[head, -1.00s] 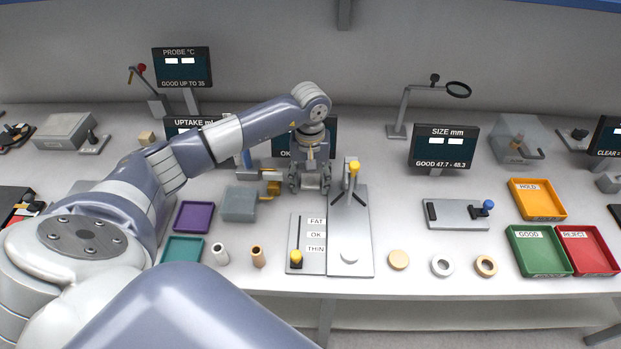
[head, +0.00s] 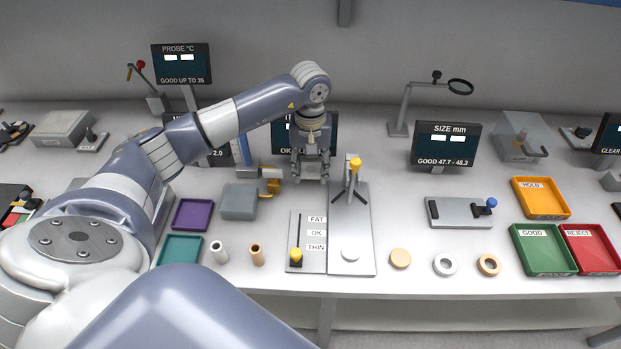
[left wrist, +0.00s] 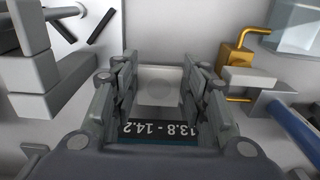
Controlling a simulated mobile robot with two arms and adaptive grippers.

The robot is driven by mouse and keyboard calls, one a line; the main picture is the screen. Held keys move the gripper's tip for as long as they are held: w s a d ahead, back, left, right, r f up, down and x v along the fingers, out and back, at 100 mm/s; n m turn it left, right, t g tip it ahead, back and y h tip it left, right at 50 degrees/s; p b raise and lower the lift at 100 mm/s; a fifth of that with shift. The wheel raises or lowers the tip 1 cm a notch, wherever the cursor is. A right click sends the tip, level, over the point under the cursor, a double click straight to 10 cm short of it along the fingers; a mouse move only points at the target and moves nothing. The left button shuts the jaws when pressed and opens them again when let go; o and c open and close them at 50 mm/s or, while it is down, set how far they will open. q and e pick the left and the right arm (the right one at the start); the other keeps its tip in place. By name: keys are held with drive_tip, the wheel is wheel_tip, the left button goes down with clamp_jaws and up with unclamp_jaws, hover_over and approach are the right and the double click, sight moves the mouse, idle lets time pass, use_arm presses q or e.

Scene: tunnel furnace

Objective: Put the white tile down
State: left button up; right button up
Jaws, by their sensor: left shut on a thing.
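My left gripper (head: 310,178) is above the back middle of the bench, behind the label strip and left of the yellow-knobbed post. In the left wrist view my left gripper (left wrist: 163,88) is shut on the white tile (left wrist: 161,84), a pale square plate between its two fingers. In the head view the fingers mostly hide the tile. I cannot tell how far the tile is above the bench. My right gripper is not in view.
The metal gauge stand (head: 351,230) with a yellow-knobbed post (head: 354,180) is just right of the gripper. A grey block (head: 239,201) with a brass fitting (head: 270,184) is to the left. A display (head: 282,133) stands behind. Round parts lie along the front right.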

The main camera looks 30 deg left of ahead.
use_arm(q)
drive_tip(key=s+d+b, duration=0.1)
drive_tip(key=s+d, duration=0.1)
drive_tip(key=s, duration=0.2)
drive_tip(key=s+d+r+b, duration=0.1)
drive_tip(key=s+d, duration=0.2)
drive_tip(key=s, duration=0.1)
drive_tip(key=s+d+b, duration=0.1)
drive_tip(key=s+d, duration=0.1)
drive_tip(key=s, duration=0.3)
drive_tip(key=shift+d+r+b, duration=0.3)
drive_tip(key=shift+d+b, duration=0.05)
drive_tip(key=shift+s+d+r, duration=0.15)
drive_tip(key=shift+s+r, duration=0.05)
drive_tip(key=shift+r, duration=0.05)
wheel_tip(320, 180, up, 7)
drive_tip(key=p, duration=0.2)
drive_tip(key=shift+s+d+f+m+b, duration=0.15)
drive_tip(key=shift+d+f+m+b, duration=0.2)
drive_tip(key=shift+d+f+m, duration=0.65)
drive_tip(key=shift+s+d+f+m+b, duration=0.2)
drive_tip(key=shift+d+f+m+b, duration=0.2)
drive_tip(key=shift+d+f+m, duration=0.55)
drive_tip(key=shift+s+d+f+m+b, duration=0.15)
drive_tip(key=shift+d+f+m+b, duration=0.35)
drive_tip(key=shift+m, duration=0.75)
drive_tip(key=shift+f, duration=0.2)
